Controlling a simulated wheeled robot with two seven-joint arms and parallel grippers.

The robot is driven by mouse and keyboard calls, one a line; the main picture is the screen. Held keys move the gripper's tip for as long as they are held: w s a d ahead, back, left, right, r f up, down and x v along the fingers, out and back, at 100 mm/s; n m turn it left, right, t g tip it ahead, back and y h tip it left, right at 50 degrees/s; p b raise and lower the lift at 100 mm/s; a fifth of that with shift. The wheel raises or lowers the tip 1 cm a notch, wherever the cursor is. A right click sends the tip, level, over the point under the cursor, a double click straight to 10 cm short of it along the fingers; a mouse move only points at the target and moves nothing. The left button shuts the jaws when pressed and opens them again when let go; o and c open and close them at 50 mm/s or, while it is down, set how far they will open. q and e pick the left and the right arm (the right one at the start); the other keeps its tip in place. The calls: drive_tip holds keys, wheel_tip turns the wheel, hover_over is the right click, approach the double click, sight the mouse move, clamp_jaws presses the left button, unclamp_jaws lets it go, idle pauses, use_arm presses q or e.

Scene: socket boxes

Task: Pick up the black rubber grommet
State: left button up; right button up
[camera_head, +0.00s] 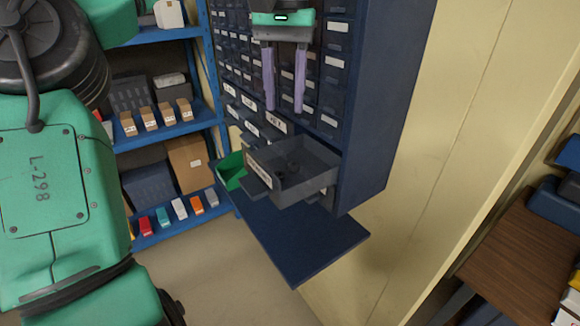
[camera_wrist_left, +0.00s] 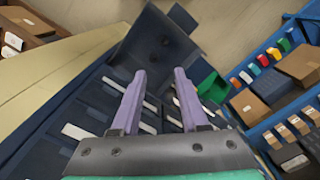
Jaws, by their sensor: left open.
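An open grey drawer (camera_head: 318,157) sticks out of the dark blue drawer cabinet. Small dark round pieces (camera_head: 293,168) lie on its floor; the black rubber grommet looks to be among them, but they are too small and dark to tell apart. The drawer also shows in the left wrist view (camera_wrist_left: 190,52), beyond the fingertips. My left gripper (camera_head: 284,108) has two purple fingers pointing down. It is open and empty, above the drawer and apart from it. The fingers also show in the left wrist view (camera_wrist_left: 160,72). My right gripper is not in view.
A green bin (camera_head: 231,172) sits left of the drawer. A dark blue shelf board (camera_head: 300,240) juts out below. The cabinet (camera_head: 375,90) rises close behind my left gripper. Blue shelving (camera_head: 165,135) with boxes stands at left, a wooden table (camera_head: 520,255) at right.

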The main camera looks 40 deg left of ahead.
use_arm(q)
hover_over(279, 174)
wheel_tip(279, 174, down, 8)
drive_tip(key=shift+r, duration=0.25)
wheel_tip(279, 174, down, 5)
drive_tip(key=shift+f+p, duration=0.1)
drive_tip(key=shift+p, duration=0.95)
drive_tip(key=shift+s+f, duration=0.15)
drive_tip(key=shift+f, duration=0.3)
clamp_jaws()
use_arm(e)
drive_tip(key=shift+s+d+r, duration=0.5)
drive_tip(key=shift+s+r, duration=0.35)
